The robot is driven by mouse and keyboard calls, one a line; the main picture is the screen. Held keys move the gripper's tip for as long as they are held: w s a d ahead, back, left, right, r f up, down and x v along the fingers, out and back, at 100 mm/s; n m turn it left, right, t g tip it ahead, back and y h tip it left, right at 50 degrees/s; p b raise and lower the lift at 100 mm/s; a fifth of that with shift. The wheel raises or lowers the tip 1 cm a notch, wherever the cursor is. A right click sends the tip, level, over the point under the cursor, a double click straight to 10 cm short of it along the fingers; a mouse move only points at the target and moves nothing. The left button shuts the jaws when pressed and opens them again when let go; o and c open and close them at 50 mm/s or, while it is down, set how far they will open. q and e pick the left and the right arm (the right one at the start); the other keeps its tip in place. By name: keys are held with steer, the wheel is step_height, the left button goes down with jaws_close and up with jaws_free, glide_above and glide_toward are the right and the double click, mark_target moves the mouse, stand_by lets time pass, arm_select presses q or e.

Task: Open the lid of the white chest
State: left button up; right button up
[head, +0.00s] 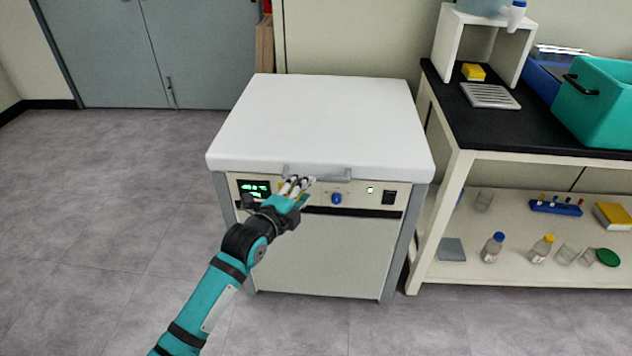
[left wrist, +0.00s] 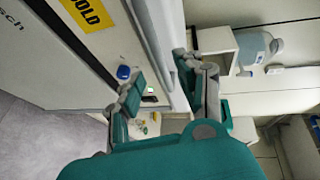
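The white chest (head: 320,245) stands on the floor in the middle of the head view. Its thick white lid (head: 320,115) is down and lies flat on the body. A grey bar handle (head: 335,175) runs along the lid's front edge. My left gripper (head: 297,184) is at the left part of this handle, in front of the control panel. In the left wrist view the fingers of my left gripper (left wrist: 163,77) are apart, with the lid's edge (left wrist: 155,45) between or just beyond them. I cannot tell whether they touch the handle. My right gripper is not in view.
The panel has a green display (head: 254,189) and a blue knob (head: 336,198). A black-topped bench (head: 540,122) with a teal bin (head: 598,105) and a lower shelf of bottles stands close on the right. Floor (head: 110,200) to the left is clear.

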arm_select(q)
steer(key=shift+b+x, duration=0.6)
steer(key=shift+x, duration=2.85)
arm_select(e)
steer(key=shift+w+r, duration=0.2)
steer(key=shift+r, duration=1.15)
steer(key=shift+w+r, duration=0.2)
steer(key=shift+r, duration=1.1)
arm_select(q)
steer(key=shift+s, duration=0.1)
jaws_close()
steer(key=shift+f, duration=0.1)
